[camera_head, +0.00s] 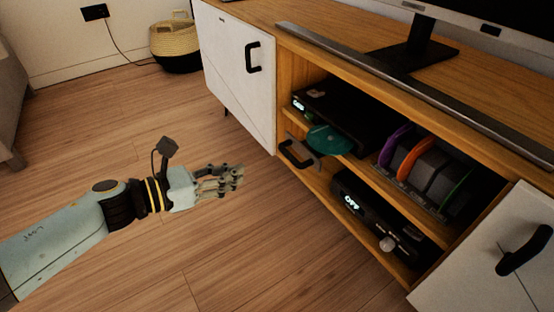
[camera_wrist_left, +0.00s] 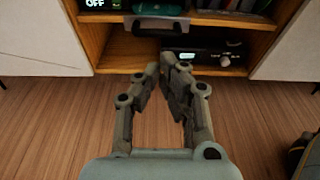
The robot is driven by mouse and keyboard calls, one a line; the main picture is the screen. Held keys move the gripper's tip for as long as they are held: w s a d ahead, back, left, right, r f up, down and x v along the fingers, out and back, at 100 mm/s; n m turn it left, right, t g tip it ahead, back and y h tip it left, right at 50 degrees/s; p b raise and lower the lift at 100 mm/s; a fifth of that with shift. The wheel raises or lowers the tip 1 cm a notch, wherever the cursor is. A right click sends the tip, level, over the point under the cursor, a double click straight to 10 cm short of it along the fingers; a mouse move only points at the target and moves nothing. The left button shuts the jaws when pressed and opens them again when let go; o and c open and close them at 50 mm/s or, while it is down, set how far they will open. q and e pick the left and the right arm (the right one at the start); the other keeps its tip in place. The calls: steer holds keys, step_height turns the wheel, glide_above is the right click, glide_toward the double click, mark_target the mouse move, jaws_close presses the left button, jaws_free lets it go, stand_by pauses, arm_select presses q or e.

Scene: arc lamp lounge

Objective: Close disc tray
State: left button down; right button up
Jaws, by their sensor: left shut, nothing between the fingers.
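The disc tray (camera_head: 300,153) sticks out from the front of the black disc player (camera_head: 335,118) on the upper shelf, with a dark handle-like front. A teal disc (camera_head: 328,140) lies at the tray. In the left wrist view the tray (camera_wrist_left: 157,22) shows at the top, ahead of my fingers, with the teal disc (camera_wrist_left: 160,9) behind its front. My left gripper (camera_head: 238,180) is shut and empty, over the floor to the left of the tray and apart from it. It also shows in the left wrist view (camera_wrist_left: 168,62). My right gripper is not in view.
A second black device (camera_head: 375,220) with a round knob stands on the lower shelf. Colored cases (camera_head: 425,170) stand in a rack right of the player. White cabinet doors (camera_head: 238,75) flank the shelves. A grey bar (camera_head: 420,90) lies on top. The floor before the cabinet is clear.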

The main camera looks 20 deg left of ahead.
arm_select(q)
steer(key=b+x, duration=0.2)
steer(key=x, duration=0.9)
steer(key=shift+w+b, duration=0.15)
steer(key=shift+b, duration=0.25)
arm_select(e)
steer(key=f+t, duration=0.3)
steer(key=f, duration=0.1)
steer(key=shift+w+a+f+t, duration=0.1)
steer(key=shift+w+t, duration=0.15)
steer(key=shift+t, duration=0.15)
arm_select(q)
steer(key=shift+d+f, duration=0.15)
